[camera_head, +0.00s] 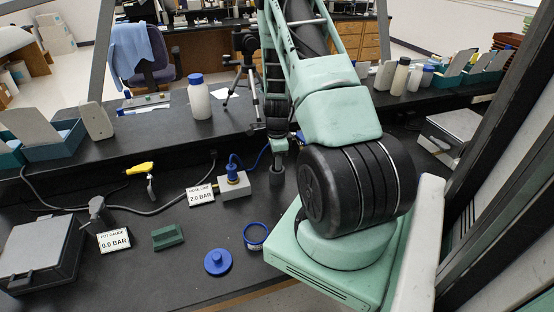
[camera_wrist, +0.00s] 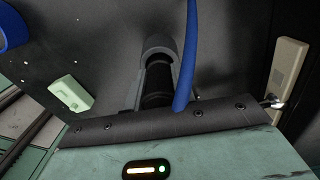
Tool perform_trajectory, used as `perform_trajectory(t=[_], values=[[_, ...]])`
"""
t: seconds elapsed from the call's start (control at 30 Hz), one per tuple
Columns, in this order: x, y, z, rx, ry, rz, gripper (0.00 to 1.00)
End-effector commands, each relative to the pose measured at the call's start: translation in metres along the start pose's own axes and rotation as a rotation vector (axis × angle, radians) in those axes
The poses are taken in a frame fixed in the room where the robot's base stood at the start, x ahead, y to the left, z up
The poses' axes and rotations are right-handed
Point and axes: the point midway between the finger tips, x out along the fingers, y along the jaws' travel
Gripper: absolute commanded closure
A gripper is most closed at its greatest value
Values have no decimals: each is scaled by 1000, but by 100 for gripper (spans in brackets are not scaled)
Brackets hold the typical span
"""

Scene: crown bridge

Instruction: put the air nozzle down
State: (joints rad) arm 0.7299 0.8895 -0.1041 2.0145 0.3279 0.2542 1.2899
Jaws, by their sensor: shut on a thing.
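My gripper (camera_head: 277,152) is above the black bench, left of my large arm joint, and mostly hidden behind my wrist in the head view. It is shut on the air nozzle, whose dark body (camera_wrist: 157,85) fills the middle of the wrist view. A blue hose (camera_wrist: 188,50) runs beside the nozzle. In the head view the hose (camera_head: 256,160) runs from the gripper to a blue fitting on a grey block (camera_head: 235,186), labelled HOSE LINE 2.0 BAR. I cannot tell whether the nozzle touches the bench.
A blue ring (camera_head: 255,246), a blue lid (camera_head: 218,262), a green block (camera_head: 168,237) and a POT GAUGE 0.0 BAR sign (camera_head: 114,241) stand on the near bench. A grey case (camera_head: 42,255) is at left.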

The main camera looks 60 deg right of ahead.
Motion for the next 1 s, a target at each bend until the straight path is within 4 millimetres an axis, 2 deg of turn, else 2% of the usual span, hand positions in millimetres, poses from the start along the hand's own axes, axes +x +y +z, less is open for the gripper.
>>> perform_trajectory(t=[0.43, 0.47, 0.5, 0.53, 0.8, 1.0], values=[[8, 0, 0, -1, 0, -1, 98], [7, 0, 0, -2, 0, -1, 69], [7, 0, 0, -2, 0, -1, 58], [7, 0, 0, -2, 0, -1, 53], [6, 0, 0, -1, 0, -1, 53], [-9, -1, 0, -2, 1, -4, 53]])
